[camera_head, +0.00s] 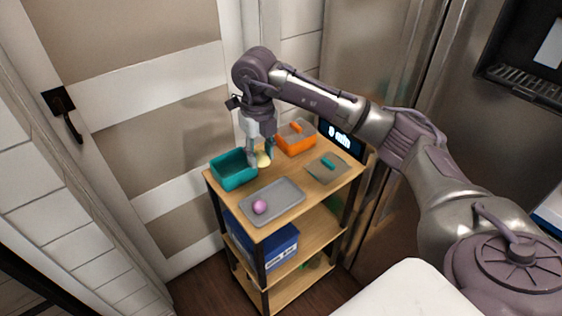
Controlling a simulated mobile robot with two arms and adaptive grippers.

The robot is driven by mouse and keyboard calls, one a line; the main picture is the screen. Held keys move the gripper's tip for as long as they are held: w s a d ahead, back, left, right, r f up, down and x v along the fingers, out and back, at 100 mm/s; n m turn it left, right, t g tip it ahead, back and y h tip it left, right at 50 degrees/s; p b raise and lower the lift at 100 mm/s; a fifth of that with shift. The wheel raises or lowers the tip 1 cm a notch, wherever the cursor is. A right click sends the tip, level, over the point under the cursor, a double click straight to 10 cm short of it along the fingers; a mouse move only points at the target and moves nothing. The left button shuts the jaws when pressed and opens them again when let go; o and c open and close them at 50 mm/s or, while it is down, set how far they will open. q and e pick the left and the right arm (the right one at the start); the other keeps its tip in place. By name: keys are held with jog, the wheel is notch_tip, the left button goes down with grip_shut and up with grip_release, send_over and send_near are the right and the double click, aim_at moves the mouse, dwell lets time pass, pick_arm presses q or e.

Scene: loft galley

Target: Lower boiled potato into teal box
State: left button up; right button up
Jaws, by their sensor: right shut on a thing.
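The teal box (234,170) stands open at the left end of the wooden shelf top. My right gripper (261,160) points down just right of the teal box. It is shut on the boiled potato (264,160), a pale yellow lump that shows partly between and beside the fingers. The potato is outside the box, near its right wall; I cannot tell whether it touches the shelf top. My left gripper does not show.
A grey tray (284,204) with a pink-purple ball (260,207) lies in front. An orange box (297,137) stands behind to the right. A flat grey-green piece with a teal part (328,163) lies at the right. A blue crate (272,246) is on the shelf below.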

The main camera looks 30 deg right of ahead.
jog(key=w+a+f+b, duration=0.1)
jog(key=w+a+f, duration=0.1)
jog(key=w, duration=0.4)
jog(key=w+a+f+b, duration=0.2)
jog(key=w+a, duration=0.1)
jog(key=w, duration=0.3)
jog(key=shift+w+f, duration=0.35)
jog(key=shift+f, duration=0.1)
jog(key=shift+f+b, duration=1.3)
jog(key=shift+f, duration=1)
jog(key=o, duration=1.1)
